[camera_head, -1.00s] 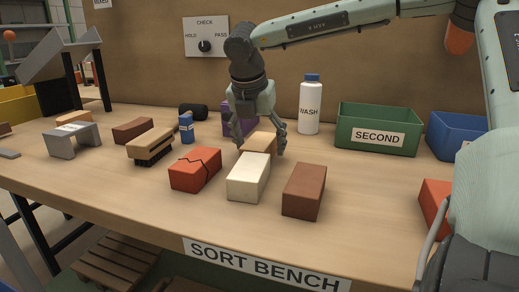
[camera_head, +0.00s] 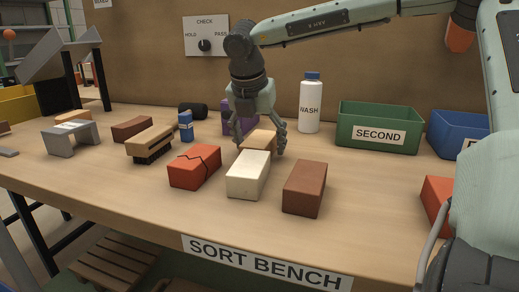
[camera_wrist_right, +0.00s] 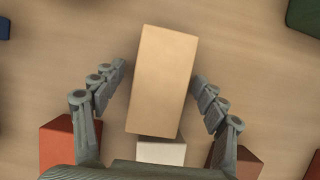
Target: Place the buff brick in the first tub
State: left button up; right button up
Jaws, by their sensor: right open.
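The buff brick (camera_head: 262,137) lies on the bench behind a cream brick (camera_head: 248,174). It also shows in the right wrist view (camera_wrist_right: 163,80), centred between the fingers. My right gripper (camera_head: 259,146) is open and lowered over the buff brick, one finger on each side. In the right wrist view the gripper (camera_wrist_right: 159,77) shows a clear gap on the brick's left and a smaller one on its right. A blue tub (camera_head: 450,131) stands at the right, its label mostly hidden by my arm. The green tub (camera_head: 350,118) beside it reads SECOND. My left gripper is not in view.
A cracked red brick (camera_head: 194,167) and a brown brick (camera_head: 304,188) flank the cream one. A white wash bottle (camera_head: 310,105) stands behind, right of my gripper.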

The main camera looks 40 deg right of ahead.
dwell(0.4)
grip_shut()
dwell(0.4)
